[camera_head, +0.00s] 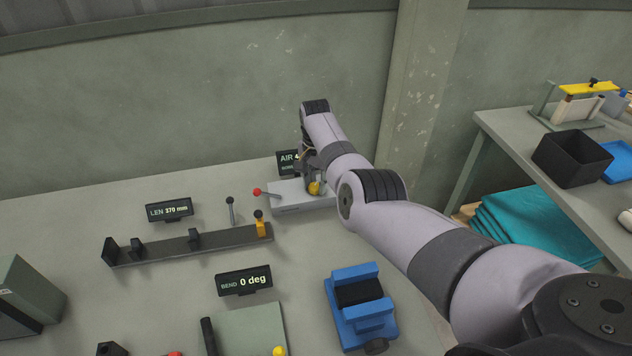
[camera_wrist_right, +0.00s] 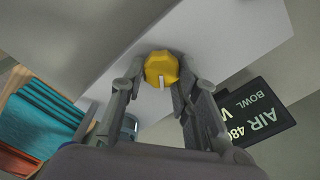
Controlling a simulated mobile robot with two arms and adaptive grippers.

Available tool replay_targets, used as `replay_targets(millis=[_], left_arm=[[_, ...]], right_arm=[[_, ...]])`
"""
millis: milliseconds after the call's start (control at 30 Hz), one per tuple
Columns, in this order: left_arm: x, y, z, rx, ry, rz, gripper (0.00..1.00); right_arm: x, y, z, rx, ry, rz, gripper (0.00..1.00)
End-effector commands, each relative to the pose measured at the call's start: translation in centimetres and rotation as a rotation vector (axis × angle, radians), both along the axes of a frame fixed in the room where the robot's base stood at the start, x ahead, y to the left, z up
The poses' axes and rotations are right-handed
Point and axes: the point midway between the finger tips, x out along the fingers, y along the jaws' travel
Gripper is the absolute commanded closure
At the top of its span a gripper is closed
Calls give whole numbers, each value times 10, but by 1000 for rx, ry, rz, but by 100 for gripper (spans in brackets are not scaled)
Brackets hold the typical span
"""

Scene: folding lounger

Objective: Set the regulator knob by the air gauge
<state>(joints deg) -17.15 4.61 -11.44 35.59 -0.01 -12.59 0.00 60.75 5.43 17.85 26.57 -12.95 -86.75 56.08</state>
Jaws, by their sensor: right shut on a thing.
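The yellow regulator knob (camera_wrist_right: 161,68) has a white pointer mark and sits on a pale grey box. My right gripper (camera_wrist_right: 158,80) is shut on the knob, with a finger at each side, in the right wrist view. In the head view the knob (camera_head: 314,188) shows under my right gripper (camera_head: 312,178), on the grey box (camera_head: 290,197). The black air gauge display (camera_wrist_right: 257,110) reads AIR 480 and part of its text is cut off. My left gripper is not in view.
A red-knobbed lever (camera_head: 258,191) stands at the box's left. A LEN display (camera_head: 169,209), a dark rail (camera_head: 180,247), a BEND display (camera_head: 243,282) and a blue vise-like block (camera_head: 360,304) are on the bench. A side table with a black bin (camera_head: 572,158) stands right.

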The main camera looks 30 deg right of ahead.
Motion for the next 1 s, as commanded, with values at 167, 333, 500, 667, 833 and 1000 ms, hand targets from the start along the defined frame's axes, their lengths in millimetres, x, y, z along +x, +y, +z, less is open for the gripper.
replay_targets(millis=[167, 333, 500, 667, 833, 1000], left_arm=[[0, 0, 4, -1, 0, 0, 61], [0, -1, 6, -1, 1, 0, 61], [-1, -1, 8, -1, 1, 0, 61], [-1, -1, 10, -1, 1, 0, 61], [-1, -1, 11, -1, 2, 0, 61], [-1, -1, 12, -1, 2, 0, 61]], right_arm=[[1, 0, 2, 0, 0, 146, 99], [1, 1, 2, 1, 0, 308, 99], [2, 1, 1, 1, -1, 469, 99], [2, 1, 1, 1, -1, 620, 99], [2, 2, 1, 1, -1, 782, 99], [3, 3, 1, 1, 0, 944, 99]])
